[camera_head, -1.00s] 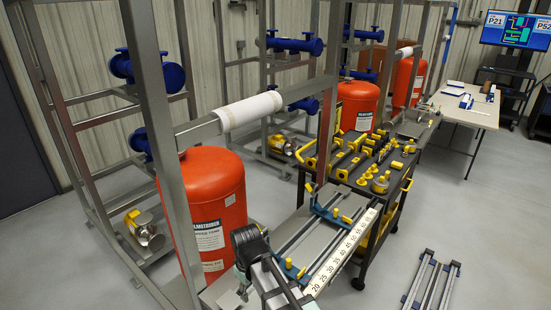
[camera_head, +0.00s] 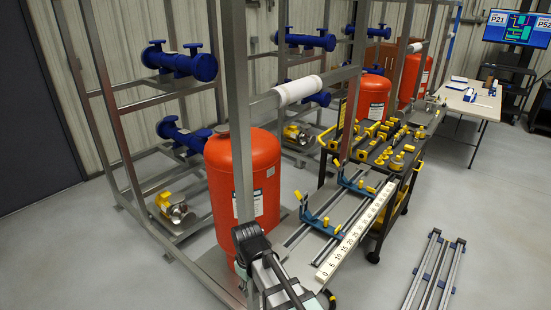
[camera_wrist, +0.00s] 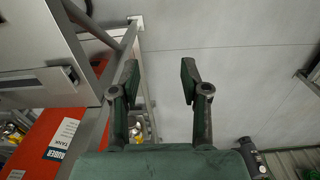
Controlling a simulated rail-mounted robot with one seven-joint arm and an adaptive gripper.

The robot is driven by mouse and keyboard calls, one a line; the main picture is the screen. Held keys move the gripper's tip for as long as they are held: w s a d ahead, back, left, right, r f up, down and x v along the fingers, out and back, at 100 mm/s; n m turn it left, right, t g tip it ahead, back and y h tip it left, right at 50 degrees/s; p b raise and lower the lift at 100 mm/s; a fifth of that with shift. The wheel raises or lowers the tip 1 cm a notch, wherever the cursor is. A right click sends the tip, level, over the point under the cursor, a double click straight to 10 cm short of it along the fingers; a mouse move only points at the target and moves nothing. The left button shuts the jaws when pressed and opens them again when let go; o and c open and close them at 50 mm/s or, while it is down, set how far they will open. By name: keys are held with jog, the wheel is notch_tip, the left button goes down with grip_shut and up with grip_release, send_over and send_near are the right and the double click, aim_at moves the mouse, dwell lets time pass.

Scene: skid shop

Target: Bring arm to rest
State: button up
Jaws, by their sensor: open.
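My gripper (camera_wrist: 160,82) shows in the wrist view with its two dark fingers apart and nothing between them. Grey floor lies beyond the fingers. A grey frame post and a red tank (camera_wrist: 52,138) with a white label are to the left of the fingers, apart from them as far as I can see. In the head view part of my arm (camera_head: 262,262) is folded low at the bottom centre, in front of the red tank (camera_head: 262,178). I cannot make out the gripper's fingers in that view.
A bench with rails and a numbered scale (camera_head: 352,236) is right of my arm. Behind it stands a dark cart (camera_head: 362,168) with yellow fittings. Steel frames (camera_head: 118,130) with blue cylinders (camera_head: 180,62) stand left. A rail assembly (camera_head: 435,272) lies on the otherwise open floor at right.

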jog(key=s+d+f+m+g+b, duration=0.1)
jog(key=s+d+f+m, duration=0.15)
jog(key=d+f, duration=0.4)
jog(key=s+d+f+m+g+b, duration=0.1)
jog(key=s+d+f, duration=0.25)
jog(key=f, duration=0.55)
jog(key=s+d+f+m+b, duration=0.15)
jog(key=s+d+f, duration=0.25)
jog(key=f, duration=0.4)
jog(key=s+d+f+m+g, duration=0.1)
jog(key=s+d+f, duration=0.2)
jog(key=s+f, duration=0.2)
jog(key=s+d+f+m+g+b, duration=0.1)
jog(key=s+d+f, duration=0.3)
jog(key=s, duration=0.6)
jog(key=s+d+f+m+g+b, duration=0.1)
jog(key=s+d+f+m+g, duration=0.1)
jog(key=s+f, duration=0.4)
jog(key=shift+s+d+m+g, duration=0.3)
jog(key=shift+s+d+g, duration=0.2)
jog(key=shift+s+d, duration=0.4)
jog(key=shift+f, duration=0.1)
